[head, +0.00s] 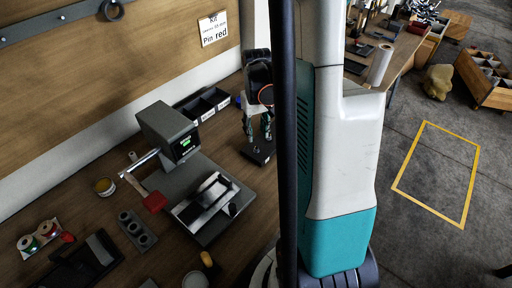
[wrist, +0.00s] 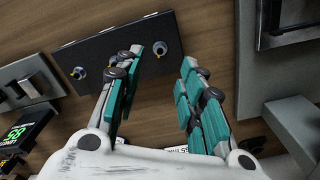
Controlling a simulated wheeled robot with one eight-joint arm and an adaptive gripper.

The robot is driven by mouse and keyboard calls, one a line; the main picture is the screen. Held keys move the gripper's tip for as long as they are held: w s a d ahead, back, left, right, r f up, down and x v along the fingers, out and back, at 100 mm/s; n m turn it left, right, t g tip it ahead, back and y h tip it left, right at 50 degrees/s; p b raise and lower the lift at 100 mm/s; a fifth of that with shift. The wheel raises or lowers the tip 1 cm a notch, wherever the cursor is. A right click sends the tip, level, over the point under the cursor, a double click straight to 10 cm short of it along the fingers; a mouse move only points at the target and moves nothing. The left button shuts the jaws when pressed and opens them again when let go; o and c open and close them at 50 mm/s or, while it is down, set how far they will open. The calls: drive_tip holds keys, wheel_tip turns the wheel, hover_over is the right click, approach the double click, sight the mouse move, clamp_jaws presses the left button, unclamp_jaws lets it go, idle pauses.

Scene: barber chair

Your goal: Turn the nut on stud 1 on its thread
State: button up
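A dark plate (wrist: 110,42) with upright studs lies on the wooden bench in the wrist view. One stud (wrist: 78,73) stands at its left with a ring-like piece around its base. Another stud (wrist: 160,48) stands at the right, between my fingertips and close to the left one. Something between them is partly hidden by my left finger. I cannot tell which is stud 1 or make out a nut clearly. My gripper (wrist: 163,60) is open, with its teal-padded fingers apart and nothing held. In the head view my gripper (head: 257,138) points down over the plate (head: 259,156).
A grey device with a green display (head: 170,135) and a metal fixture (head: 208,203) stand left of my gripper. Black bins (head: 205,105) are behind. My arm hides the bench to the right.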

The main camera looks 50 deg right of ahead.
sight(256, 149)
wheel_tip(256, 149, down, 8)
drive_tip(key=shift+r+b, duration=0.15)
drive_tip(key=shift+b, duration=1)
clamp_jaws()
